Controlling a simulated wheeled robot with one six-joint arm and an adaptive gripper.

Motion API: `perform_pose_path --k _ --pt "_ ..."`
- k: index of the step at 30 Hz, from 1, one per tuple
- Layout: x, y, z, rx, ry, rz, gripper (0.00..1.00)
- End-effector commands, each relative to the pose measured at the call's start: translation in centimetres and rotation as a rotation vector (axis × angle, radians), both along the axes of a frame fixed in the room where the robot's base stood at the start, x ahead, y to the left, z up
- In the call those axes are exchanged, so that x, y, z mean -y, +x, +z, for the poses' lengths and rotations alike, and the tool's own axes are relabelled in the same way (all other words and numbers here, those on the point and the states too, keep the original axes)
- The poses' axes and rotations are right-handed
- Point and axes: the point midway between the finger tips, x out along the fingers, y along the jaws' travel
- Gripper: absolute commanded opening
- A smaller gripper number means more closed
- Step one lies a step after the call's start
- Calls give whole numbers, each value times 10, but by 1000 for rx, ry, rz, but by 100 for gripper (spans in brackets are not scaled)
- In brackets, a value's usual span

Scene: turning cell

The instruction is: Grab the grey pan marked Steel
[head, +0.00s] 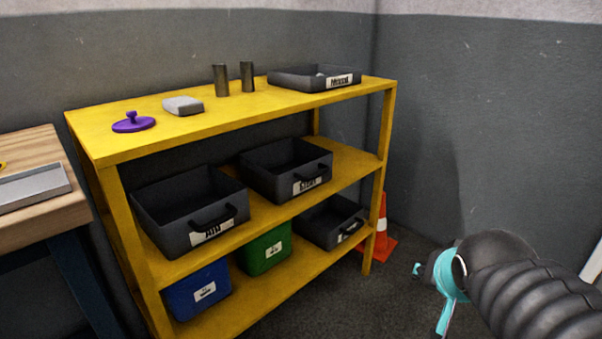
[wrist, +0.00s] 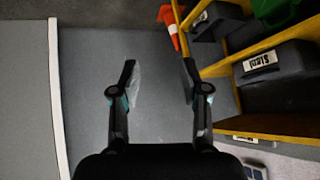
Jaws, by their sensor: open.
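The grey pan marked Steel (head: 277,180) stands upright on the middle shelf of the yellow rack, at its right part. It is open-topped and looks empty, with a handle and a white label at the front. In the wrist view the Steel pan (wrist: 285,78) is at the right edge, its label upside down. My gripper (head: 432,292) is right of the rack in the head view, well apart from the pan. In the wrist view my gripper (wrist: 160,80) has its fingers spread with nothing between them.
On the yellow rack (head: 231,117), another dark pan (head: 163,207) stands left of the Steel pan. Below are a blue bin (head: 186,297), a green bin (head: 257,262) and a low dark pan (head: 322,224). An orange cone (head: 383,245) stands by the rack's right post. Floor before it is clear.

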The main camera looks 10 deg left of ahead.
Motion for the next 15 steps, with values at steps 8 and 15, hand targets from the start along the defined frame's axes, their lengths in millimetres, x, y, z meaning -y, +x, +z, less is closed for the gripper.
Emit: perform_pose_path --k 8,15 --pt "-36 142 15 301 347 -175 46" --pt "-106 229 9 397 790 -168 46"
